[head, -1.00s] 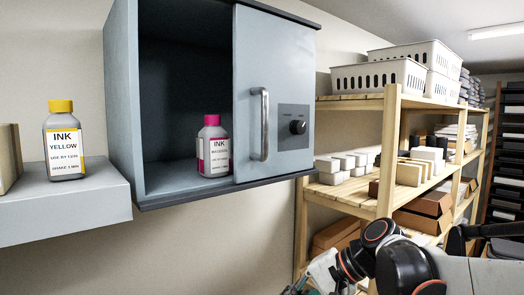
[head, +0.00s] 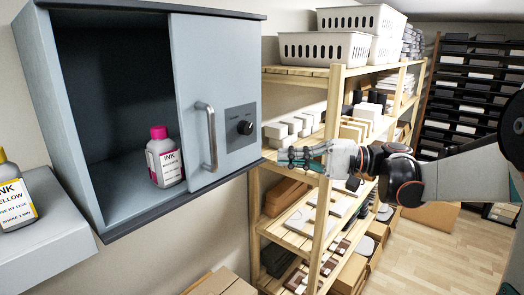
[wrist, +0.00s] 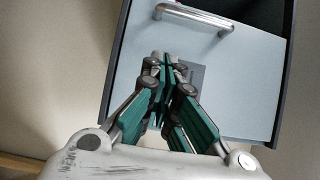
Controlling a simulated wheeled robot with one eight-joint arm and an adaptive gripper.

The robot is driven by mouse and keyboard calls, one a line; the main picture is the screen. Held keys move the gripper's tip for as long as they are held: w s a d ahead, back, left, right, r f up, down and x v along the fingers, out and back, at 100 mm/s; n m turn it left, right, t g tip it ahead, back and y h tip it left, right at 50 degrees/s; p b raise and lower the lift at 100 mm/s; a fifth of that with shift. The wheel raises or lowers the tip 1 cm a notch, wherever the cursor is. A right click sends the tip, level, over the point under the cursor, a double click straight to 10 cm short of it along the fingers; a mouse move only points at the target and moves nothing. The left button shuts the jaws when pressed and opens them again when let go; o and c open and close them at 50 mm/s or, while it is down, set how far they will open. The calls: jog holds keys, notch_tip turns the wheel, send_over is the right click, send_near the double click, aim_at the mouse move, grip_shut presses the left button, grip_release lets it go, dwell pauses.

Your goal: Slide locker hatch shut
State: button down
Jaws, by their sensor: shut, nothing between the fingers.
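The grey locker (head: 60,120) hangs on the wall at the left of the head view. Its sliding hatch (head: 208,80) covers the right part of the front, and the left part is open to a dark inside. The hatch has an upright metal bar handle (head: 209,137) and a dark panel with a black knob (head: 245,128). My gripper (head: 284,158) is shut and empty, to the right of the locker and apart from the handle. In the wrist view my gripper (wrist: 165,68) points at the hatch (wrist: 240,75), with the handle (wrist: 195,17) beyond its fingertips.
A magenta ink bottle (head: 164,158) stands inside the locker, near the hatch's left edge. A yellow ink bottle (head: 14,196) stands on a grey shelf (head: 50,235) at the left. A wooden rack (head: 335,110) with baskets and boxes stands behind my gripper.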

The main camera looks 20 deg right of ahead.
jog(key=s+a+p+x, duration=0.1)
jog(key=s+p+x, duration=0.1)
jog(key=x, duration=1)
jog(key=shift+s+p, duration=0.2)
jog(key=shift+p, duration=0.25)
jog(key=shift+s+f, duration=0.1)
jog(key=shift+s, duration=0.05)
jog(key=s+a, duration=1.1)
jog(key=a, duration=0.5)
jog(key=shift+s+a, duration=0.25)
jog(key=shift+s, duration=0.15)
